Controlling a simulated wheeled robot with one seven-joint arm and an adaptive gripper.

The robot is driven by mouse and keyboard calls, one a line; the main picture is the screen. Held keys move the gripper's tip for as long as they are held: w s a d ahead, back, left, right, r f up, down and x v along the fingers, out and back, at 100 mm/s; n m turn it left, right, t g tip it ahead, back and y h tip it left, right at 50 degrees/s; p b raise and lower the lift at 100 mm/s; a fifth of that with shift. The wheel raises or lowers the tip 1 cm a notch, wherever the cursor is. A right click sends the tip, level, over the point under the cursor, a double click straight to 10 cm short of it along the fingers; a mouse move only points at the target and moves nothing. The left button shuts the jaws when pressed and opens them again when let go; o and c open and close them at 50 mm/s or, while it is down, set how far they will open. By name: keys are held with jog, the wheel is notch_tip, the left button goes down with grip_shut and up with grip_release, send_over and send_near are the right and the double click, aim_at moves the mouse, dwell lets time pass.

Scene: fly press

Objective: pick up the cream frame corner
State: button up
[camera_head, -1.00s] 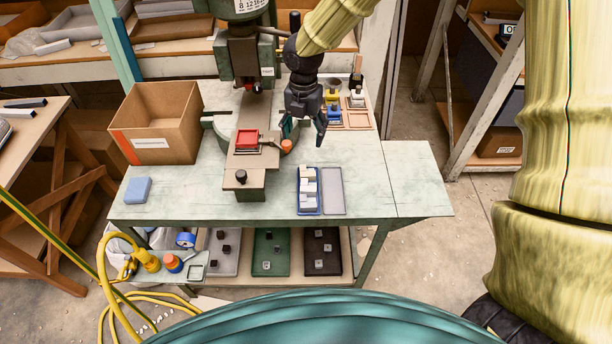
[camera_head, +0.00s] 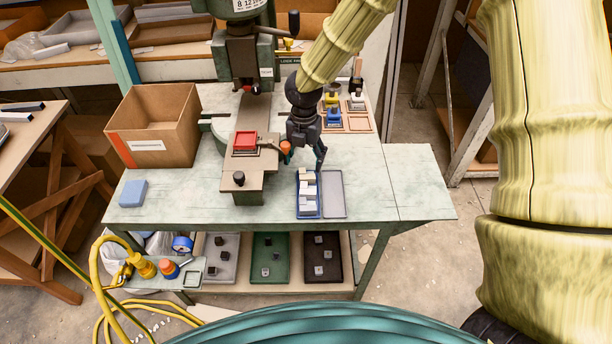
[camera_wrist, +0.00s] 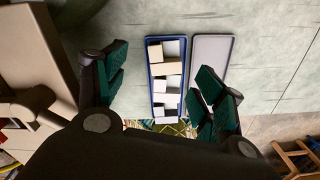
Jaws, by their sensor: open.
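A blue tray (camera_head: 318,214) near the front edge of the bench holds several pale L-shaped corner pieces. In the wrist view, the same tray (camera_wrist: 153,112) lies between my fingers. One piece (camera_wrist: 165,69) in it looks more cream than its whiter neighbours; it seems to be the cream frame corner. In the head view the pieces are too small to tell apart by colour. My gripper (camera_head: 305,158) is open and empty, above the bench just behind the tray. In the wrist view its green-padded fingers (camera_wrist: 164,76) stand apart on either side of the tray.
A grey flat lid or tray (camera_head: 332,193) lies right beside the blue tray. The fly press (camera_head: 243,70) with a red fixture (camera_head: 246,140) stands left of my gripper. A cardboard box (camera_head: 160,147) and blue block (camera_head: 133,193) are further left. The bench's right end is clear.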

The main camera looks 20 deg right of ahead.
aim_at(307, 176)
jog(key=shift+s+d+f+p, duration=0.1)
jog(key=shift+f+p, duration=0.15)
jog(key=shift+f, duration=0.65)
jog(key=shift+d+f+p, duration=0.15)
jog(key=shift+f+p, duration=0.15)
jog(key=shift+f, duration=0.55)
jog(key=shift+s+d+f+p, duration=0.1)
jog(key=shift+f+p, duration=0.15)
jog(key=shift+f, duration=0.65)
jog(key=c, duration=0.9)
